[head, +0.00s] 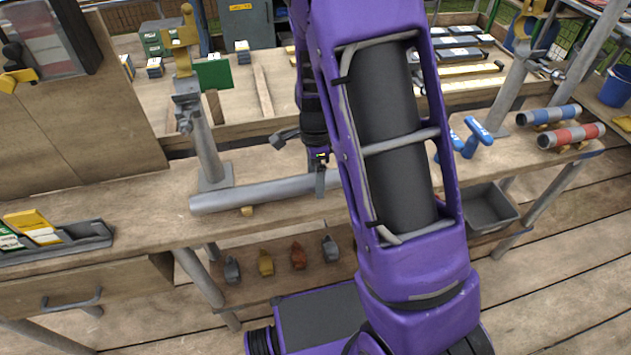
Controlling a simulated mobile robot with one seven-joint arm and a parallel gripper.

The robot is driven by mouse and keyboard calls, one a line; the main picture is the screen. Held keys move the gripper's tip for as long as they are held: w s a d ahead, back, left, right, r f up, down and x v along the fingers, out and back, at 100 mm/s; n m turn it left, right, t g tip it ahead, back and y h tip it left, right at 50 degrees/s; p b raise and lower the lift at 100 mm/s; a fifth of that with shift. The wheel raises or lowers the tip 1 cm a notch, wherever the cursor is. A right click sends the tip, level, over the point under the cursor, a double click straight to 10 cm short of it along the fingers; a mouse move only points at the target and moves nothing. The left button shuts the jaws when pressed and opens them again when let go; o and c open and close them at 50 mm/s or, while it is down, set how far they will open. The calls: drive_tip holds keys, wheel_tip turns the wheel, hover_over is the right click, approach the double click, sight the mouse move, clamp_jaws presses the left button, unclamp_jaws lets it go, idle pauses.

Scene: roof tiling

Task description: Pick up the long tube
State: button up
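The long tube (250,192) is a plain grey cylinder lying along the front of the wooden workbench. My gripper (320,184) points down at the right part of the tube, with a grey finger overlapping the tube in the picture. I cannot tell whether it touches the tube, or whether the fingers are open or shut.
A grey post (207,150) rises behind the tube. Blue-handled tools (475,137), a blue-banded tube (548,115) and a red-banded tube (572,136) are on the right. A grey bin (490,207) and several small clamp-like pieces (298,256) sit below the bench top.

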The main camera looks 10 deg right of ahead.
clamp_jaws()
drive_tip(key=shift+r, duration=0.1)
idle(0.4)
wheel_tip(320, 180, up, 10)
drive_tip(key=shift+p, duration=1.05)
